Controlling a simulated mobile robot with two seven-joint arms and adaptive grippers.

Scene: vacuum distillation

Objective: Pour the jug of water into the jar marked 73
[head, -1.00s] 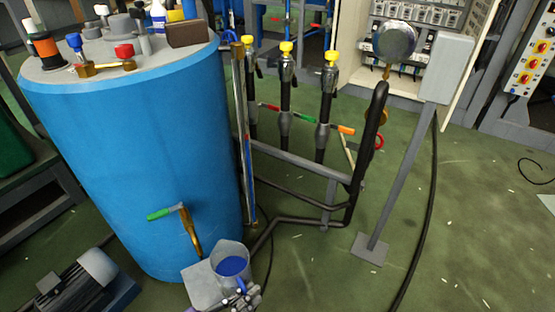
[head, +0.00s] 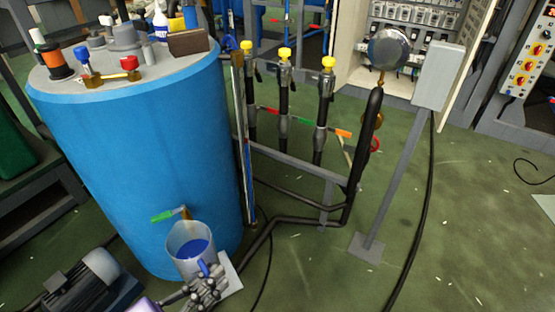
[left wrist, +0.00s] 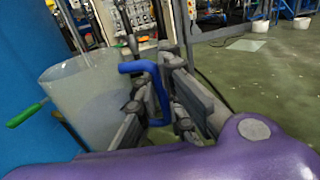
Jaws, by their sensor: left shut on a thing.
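The jug of water (head: 190,240) is a translucent grey vessel with blue showing inside and a blue handle. My left gripper (head: 208,285) is shut on its handle, in front of the lower part of the blue tank. In the left wrist view the jug (left wrist: 85,100) stands left of the gripper (left wrist: 160,95), whose fingers close around the blue handle (left wrist: 155,85). The jug looks roughly upright. No jar with a readable 73 shows. My right gripper is not in view.
The large blue tank (head: 130,160) stands close behind the jug, with a green-handled tap (head: 168,214) near its rim. A grey plate (head: 230,275) lies below. Black pipes (head: 300,222) and a grey post (head: 395,180) stand right.

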